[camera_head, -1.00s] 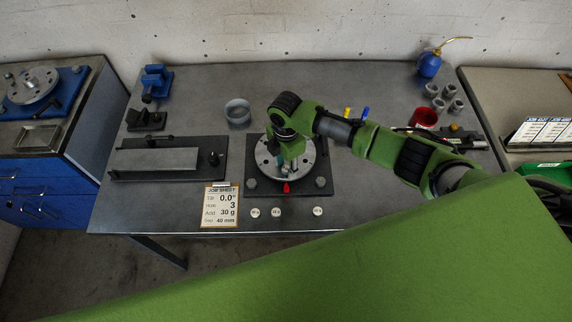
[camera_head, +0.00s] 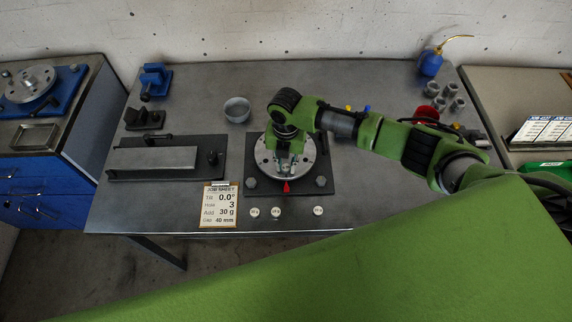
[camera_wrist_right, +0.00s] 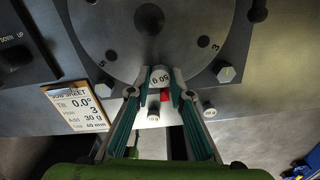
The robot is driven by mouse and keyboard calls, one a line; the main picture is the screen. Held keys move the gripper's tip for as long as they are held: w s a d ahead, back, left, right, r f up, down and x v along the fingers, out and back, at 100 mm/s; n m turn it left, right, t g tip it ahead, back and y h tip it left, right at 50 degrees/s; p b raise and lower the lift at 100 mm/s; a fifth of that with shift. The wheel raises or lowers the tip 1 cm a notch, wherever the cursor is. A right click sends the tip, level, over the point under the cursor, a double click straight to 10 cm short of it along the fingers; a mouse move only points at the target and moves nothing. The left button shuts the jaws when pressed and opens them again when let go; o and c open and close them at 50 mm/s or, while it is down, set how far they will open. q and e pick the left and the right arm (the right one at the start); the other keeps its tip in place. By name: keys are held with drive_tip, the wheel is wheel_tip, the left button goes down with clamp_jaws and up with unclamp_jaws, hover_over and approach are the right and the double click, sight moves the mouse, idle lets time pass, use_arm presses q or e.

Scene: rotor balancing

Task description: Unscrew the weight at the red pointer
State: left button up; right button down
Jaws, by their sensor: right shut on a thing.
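The round grey rotor disc (camera_head: 262,160) sits on a dark square base (camera_head: 318,183) in the head view. It fills the top of the wrist view (camera_wrist_right: 110,40), with numbered holes 5 and 3 showing. The red pointer (camera_head: 286,187) stands at the disc's front edge, also in the wrist view (camera_wrist_right: 164,95). A pale weight marked 50 g (camera_wrist_right: 161,76) is at the disc's rim beside the pointer. My right gripper (camera_head: 285,168) points down over the front of the disc. In the wrist view its fingers (camera_wrist_right: 161,82) are shut on the weight from both sides. My left gripper is out of view.
Three small weights (camera_head: 276,212) lie on the table before the base. A job sheet (camera_head: 219,206) stands left of them. A grey plate fixture (camera_head: 160,160) is further left, and an empty bowl (camera_head: 237,110) stands behind. Corner bolts (camera_wrist_right: 226,74) flank the disc.

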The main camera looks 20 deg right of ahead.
drive_tip(key=n+b, duration=0.1)
drive_tip(key=n, duration=0.6)
drive_tip(key=shift+f+b, duration=0.1)
drive_tip(key=shift+b, duration=0.25)
drive_tip(key=n, duration=0.3)
drive_tip(key=shift+b, duration=0.3)
drive_tip(key=n+b, duration=0.1)
drive_tip(key=n, duration=0.2)
drive_tip(key=n+b, duration=0.1)
drive_tip(key=b, duration=0.3)
drive_tip(key=shift+w+f+n, duration=0.15)
drive_tip(key=shift+n, duration=0.25)
drive_tip(key=shift+r+b, duration=0.2)
drive_tip(key=shift+b, duration=0.3)
drive_tip(key=shift+s+r, duration=0.1)
drive_tip(key=shift+s, duration=0.1)
drive_tip(key=shift+r+p, duration=0.2)
drive_tip(key=shift+p, duration=0.1)
drive_tip(key=shift+r+p, duration=0.7)
drive_tip(key=shift+r, duration=0.05)
